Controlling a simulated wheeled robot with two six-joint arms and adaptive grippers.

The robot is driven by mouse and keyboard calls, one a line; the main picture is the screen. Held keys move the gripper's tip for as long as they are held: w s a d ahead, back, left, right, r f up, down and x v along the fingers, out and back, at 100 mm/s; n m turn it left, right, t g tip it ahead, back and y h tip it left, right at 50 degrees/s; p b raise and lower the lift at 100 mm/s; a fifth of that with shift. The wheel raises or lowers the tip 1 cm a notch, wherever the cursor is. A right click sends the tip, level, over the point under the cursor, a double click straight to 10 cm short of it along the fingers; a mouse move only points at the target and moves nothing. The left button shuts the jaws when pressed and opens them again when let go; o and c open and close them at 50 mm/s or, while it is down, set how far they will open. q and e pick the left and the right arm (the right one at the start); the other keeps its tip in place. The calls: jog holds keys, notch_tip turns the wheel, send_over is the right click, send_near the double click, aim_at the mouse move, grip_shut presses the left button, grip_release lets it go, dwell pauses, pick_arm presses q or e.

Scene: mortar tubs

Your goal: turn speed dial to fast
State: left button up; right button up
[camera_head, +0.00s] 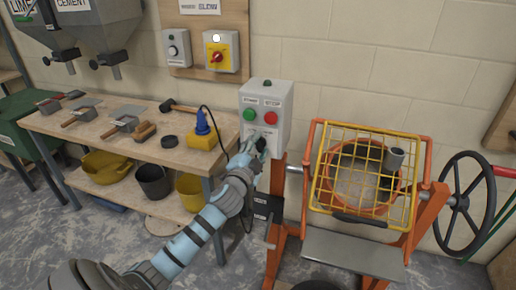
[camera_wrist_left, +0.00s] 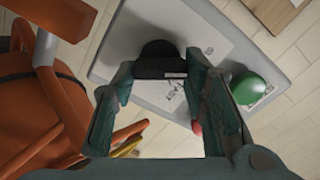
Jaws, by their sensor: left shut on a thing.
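The grey control box (camera_head: 278,94) stands on an orange post, with a green button and a red button on its front. The speed dial (camera_wrist_left: 159,61) is a dark knob on this box, with white labels beside it, one of which seems to read FAST. My left gripper (camera_head: 258,143) is at the lower front of the box. In the left wrist view its two fingers (camera_wrist_left: 162,85) stand on either side of the dial and are shut on it. In the head view the gripper hides the dial. My right gripper is in neither view.
The mixer drum (camera_head: 362,180) under a yellow grid guard stands right of the box, with a black handwheel (camera_head: 462,193) beyond. A workbench (camera_head: 100,128) with trowels and a blue-yellow device (camera_head: 203,135) is on the left. Another knob box (camera_head: 177,47) hangs on the wall.

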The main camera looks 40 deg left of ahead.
pick_arm(q)
jog(key=m+p, duration=0.2)
jog(key=m, duration=0.1)
jog(key=m+p, duration=0.1)
jog(key=m, duration=0.2)
jog(key=shift+p, duration=0.4)
jog(key=m+p, duration=0.1)
jog(key=m, duration=0.3)
jog(key=shift+f+m+p, duration=0.2)
jog(key=shift+m+p, duration=0.1)
jog(key=shift+p, duration=0.1)
jog(key=shift+f+m+p, duration=0.15)
jog(key=shift+m+p, duration=0.3)
jog(key=shift+m, duration=1.15)
jog(key=o, duration=1.2)
jog(key=shift+c, duration=0.2)
